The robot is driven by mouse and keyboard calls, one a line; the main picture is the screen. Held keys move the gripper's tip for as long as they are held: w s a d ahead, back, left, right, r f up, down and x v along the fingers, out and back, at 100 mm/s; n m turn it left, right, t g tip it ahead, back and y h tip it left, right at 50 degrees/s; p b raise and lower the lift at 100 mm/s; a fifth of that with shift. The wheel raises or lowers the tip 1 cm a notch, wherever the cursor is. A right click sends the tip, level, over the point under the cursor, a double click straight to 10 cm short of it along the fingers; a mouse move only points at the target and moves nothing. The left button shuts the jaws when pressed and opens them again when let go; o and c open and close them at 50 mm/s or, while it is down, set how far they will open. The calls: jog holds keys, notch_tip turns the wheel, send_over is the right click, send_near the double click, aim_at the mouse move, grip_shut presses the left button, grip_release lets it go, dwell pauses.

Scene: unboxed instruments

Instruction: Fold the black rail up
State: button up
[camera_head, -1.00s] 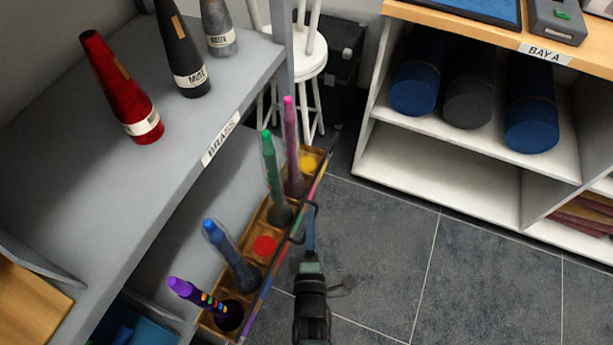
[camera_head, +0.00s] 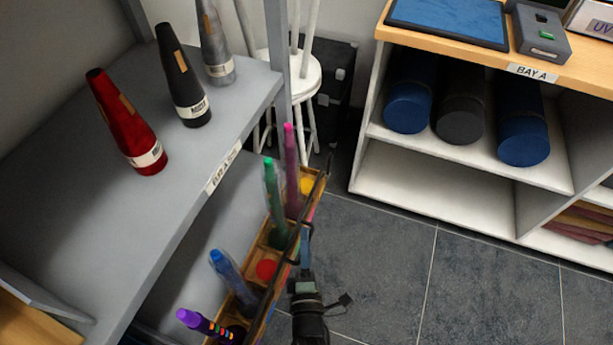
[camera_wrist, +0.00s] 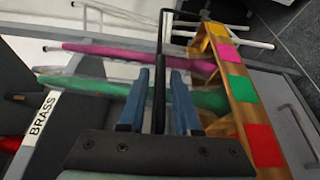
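The black rail (camera_head: 286,256) is a thin bar with a handle along the front of the wooden box of coloured tubes. In the head view it slants across the front of the tubes, above the box's front edge. My gripper (camera_head: 304,262) is at the rail's handle. In the wrist view the dark bar (camera_wrist: 160,48) runs between the two blue fingers of my gripper (camera_wrist: 161,82), which appear closed around it. The exact contact is hard to see. The wooden box (camera_wrist: 232,85) carries coloured squares and lies beside the fingers. The rail's near end is hidden at the bottom of the head view.
Purple, blue, green and pink tubes (camera_head: 290,165) stand in the box. A grey shelf (camera_head: 130,220) marked BRASS holds several cones above left. A white stool (camera_head: 300,80) stands behind. The shelving marked BAY A (camera_head: 450,185) is at right, with clear floor (camera_head: 400,265) before it.

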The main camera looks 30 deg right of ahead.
jog(key=shift+o, duration=0.4)
jog(key=shift+s, duration=0.1)
jog(key=p+v, duration=0.1)
jog(key=v, duration=1.1)
jog(key=shift+s+a, duration=0.25)
jog(key=shift+s, duration=0.05)
